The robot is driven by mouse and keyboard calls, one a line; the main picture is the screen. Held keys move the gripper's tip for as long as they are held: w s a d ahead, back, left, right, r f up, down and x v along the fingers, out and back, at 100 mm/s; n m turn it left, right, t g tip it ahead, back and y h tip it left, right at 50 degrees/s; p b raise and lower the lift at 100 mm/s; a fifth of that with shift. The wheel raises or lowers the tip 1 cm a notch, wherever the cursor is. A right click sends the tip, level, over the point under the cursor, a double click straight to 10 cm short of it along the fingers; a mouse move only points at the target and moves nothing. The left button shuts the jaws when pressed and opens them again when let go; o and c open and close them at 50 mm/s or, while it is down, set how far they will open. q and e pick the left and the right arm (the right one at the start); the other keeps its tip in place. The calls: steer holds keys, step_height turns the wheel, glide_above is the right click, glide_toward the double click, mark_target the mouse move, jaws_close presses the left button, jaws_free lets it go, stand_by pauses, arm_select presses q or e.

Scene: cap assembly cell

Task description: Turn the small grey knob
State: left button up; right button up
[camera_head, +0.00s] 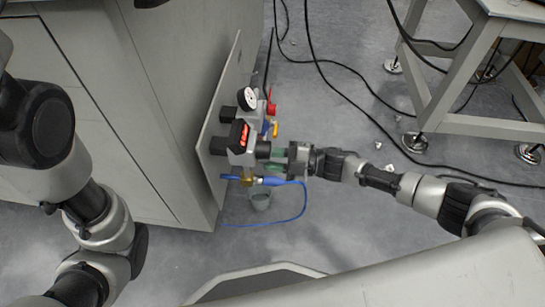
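A pneumatic regulator unit (240,155) is mounted on a grey panel at the side of the cabinet, with a red digital display and a round white gauge (247,98). A small dark grey knob (263,149) sticks out from the unit's right side. My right gripper (280,160) reaches in from the right, with its fingertips close to the knob. I cannot tell whether they touch it or how far apart they are. My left arm runs down the left side, and its gripper is outside the picture.
A red knob (271,108) sits above on the unit. The large grey cabinet (90,60) fills the left. A table frame (450,90) and black cables lie at upper right.

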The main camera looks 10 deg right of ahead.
steer(key=shift+f, duration=0.1)
stand_by(0.3)
steer(key=o, duration=0.9)
steer(key=shift+o, duration=0.2)
steer(key=shift+d, duration=0.15)
steer(key=p+v, duration=0.1)
steer(key=v, duration=0.9)
steer(key=shift+s+d, duration=0.15)
steer(key=shift+d, duration=0.1)
